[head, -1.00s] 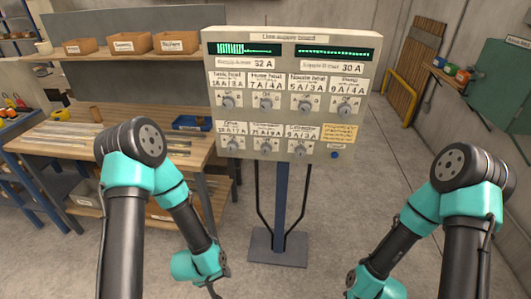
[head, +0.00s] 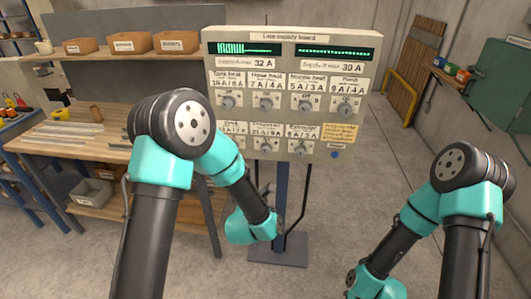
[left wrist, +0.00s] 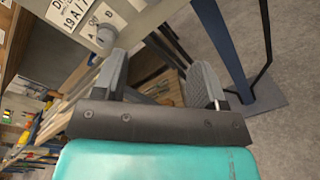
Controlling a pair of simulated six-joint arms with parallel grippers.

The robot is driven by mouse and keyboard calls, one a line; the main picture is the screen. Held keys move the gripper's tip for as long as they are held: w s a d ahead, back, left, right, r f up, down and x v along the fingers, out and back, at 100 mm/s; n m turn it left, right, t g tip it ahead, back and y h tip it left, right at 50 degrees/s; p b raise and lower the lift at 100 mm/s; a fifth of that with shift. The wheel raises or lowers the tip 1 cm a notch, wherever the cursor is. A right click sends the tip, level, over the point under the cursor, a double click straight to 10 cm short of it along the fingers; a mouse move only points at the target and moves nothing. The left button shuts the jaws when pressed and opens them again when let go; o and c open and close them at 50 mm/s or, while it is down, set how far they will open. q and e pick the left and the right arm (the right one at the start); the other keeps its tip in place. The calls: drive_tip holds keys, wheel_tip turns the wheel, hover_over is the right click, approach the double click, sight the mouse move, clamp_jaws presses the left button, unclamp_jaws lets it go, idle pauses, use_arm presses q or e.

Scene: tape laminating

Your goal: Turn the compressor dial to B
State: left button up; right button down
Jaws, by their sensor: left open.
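The grey supply board (head: 291,37) faces me with two rows of dials. The small print is blurred; the middle dial of the lower row (head: 267,147) seems to be the compressor one. Its setting cannot be read. My left gripper (left wrist: 160,68) is open and empty in the left wrist view, below the board's lower edge. A lower-row dial (left wrist: 106,36) with A and B marks shows just beyond its left finger, not between the fingers. In the head view my left arm covers the lower left dial. My right gripper is out of view.
The board stands on a blue post (head: 281,190) with a floor plate (head: 276,250) and dark cables. A wooden workbench (head: 95,148) with shelves is at the left.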

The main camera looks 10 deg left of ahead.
sight(265, 153)
use_arm(q)
drive_tip(key=shift+w+d+r+n+t, duration=0.1)
drive_tip(key=shift+d+r+n+t, duration=0.2)
drive_tip(key=shift+r+n, duration=0.3)
drive_tip(key=shift+r, duration=0.1)
drive_tip(key=w, duration=1.7)
drive_tip(key=shift+w+d, duration=0.2)
drive_tip(key=shift+d, duration=0.2)
drive_tip(key=shift+c, duration=0.3)
drive_tip(key=c, duration=0.9)
drive_tip(key=shift+o, duration=0.2)
